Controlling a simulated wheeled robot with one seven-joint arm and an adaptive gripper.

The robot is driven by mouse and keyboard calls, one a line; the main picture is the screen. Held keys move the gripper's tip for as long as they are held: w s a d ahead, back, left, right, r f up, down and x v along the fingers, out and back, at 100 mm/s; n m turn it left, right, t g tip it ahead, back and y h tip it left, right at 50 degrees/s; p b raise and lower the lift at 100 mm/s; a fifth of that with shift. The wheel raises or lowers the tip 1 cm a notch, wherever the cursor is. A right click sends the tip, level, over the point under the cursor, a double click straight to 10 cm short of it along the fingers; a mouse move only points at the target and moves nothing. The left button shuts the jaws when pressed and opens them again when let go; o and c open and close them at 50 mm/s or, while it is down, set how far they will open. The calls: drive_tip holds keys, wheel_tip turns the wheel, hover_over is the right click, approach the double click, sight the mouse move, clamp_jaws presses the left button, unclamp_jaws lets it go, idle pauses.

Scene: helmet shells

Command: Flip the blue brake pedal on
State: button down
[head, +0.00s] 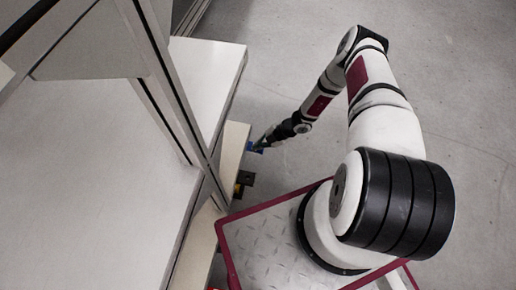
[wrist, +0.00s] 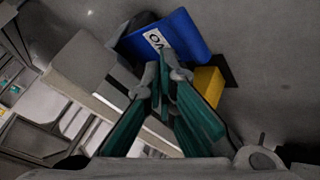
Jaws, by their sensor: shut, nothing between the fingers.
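The blue brake pedal (wrist: 185,38) shows in the wrist view at the upper middle, as a blue plate with a white label. In the head view only a small blue piece of it (head: 256,149) shows by the edge of the bench. My gripper (wrist: 160,75) has green-sided fingers with grey tips. Its fingertips are together, with nothing between them, and they overlap the pedal's lower edge in the wrist view. I cannot tell whether they touch it. In the head view my gripper (head: 262,141) is beside the pedal, and its tips are hard to make out.
A yellow block (wrist: 208,84) sits just right of the fingers, near the pedal. A beige beam (wrist: 95,70) lies left of them. In the head view a metal-framed bench (head: 95,170) fills the left. Open grey floor (head: 290,75) lies to the right.

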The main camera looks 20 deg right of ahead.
drive_tip(key=shift+s+d+f+b, duration=0.1)
drive_tip(key=shift+f+b, duration=1.45)
drive_tip(key=shift+b, duration=0.1)
idle(1.7)
drive_tip(key=shift+r, duration=0.15)
drive_tip(key=shift+r+p, duration=1.35)
drive_tip(key=shift+r, duration=0.5)
drive_tip(key=shift+w+a+r+p, duration=0.15)
drive_tip(key=shift+r+p, duration=0.7)
drive_tip(key=shift+r, duration=0.45)
drive_tip(key=shift+w+a+r+p, duration=0.1)
drive_tip(key=shift+a+r+p, duration=0.05)
drive_tip(key=shift+r+p, duration=0.9)
drive_tip(key=shift+r, duration=0.15)
drive_tip(key=shift+d, duration=0.15)
